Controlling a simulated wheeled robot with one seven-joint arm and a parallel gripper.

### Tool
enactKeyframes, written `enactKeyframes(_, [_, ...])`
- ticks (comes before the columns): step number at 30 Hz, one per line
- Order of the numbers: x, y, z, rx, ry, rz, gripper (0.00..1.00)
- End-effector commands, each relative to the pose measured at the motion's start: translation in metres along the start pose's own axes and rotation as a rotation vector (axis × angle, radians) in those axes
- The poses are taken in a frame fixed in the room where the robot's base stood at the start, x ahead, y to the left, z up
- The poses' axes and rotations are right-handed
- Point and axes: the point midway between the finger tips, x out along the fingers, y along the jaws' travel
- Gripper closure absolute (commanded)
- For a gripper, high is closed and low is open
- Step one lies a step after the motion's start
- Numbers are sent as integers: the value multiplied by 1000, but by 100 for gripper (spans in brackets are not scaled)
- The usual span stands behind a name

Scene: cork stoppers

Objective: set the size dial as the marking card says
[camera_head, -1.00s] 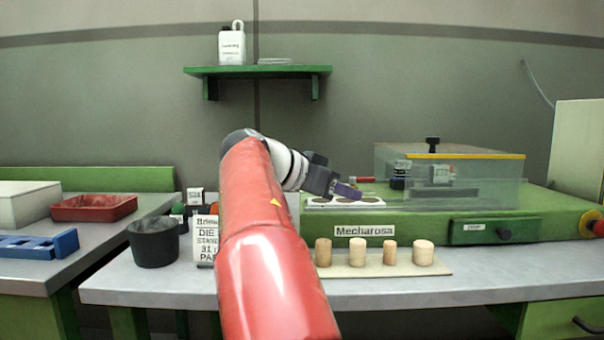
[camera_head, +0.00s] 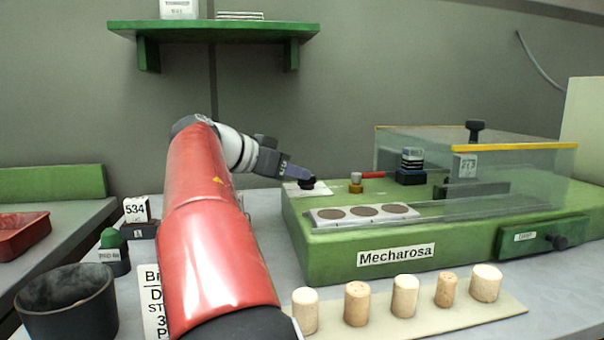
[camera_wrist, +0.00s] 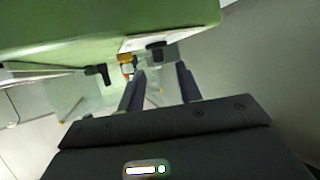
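The size dial looks to be the dark round knob (camera_head: 307,184) on a white plate (camera_head: 292,189) at the green machine's left end. My gripper (camera_head: 300,174) is close beside and slightly above it; touching or apart, I cannot tell. In the wrist view a dark knob (camera_wrist: 155,47) on a white plate lies just beyond my gripper (camera_wrist: 161,73). Its two fingers are apart with nothing seen between them. The dial's marks are not readable. A white printed card (camera_head: 153,305), probably the marking card, stands behind my red arm, which hides most of its text.
The green machine (camera_head: 330,262) has a clear cover (camera_head: 520,165), a brass post with a red lever (camera_head: 372,175) and a drawer (camera_head: 545,238). Several corks stand on a board (camera_head: 470,315) in front. A black cup (camera_head: 68,305) and a "534" block (camera_head: 137,209) are at left.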

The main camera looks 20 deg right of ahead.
Motion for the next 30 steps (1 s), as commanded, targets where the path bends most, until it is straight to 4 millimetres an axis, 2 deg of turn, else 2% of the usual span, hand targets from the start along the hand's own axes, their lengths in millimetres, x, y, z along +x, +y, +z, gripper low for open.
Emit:
enactKeyframes(3, [20,0,0,-1,0,3,65])
enactKeyframes(8, [36,0,0,-1,1,3,65])
enactKeyframes(18, [42,0,0,0,1,-1,65])
enactKeyframes(26, [42,0,0,0,1,0,98])
enactKeyframes(30, [41,0,0,0,1,-1,100])
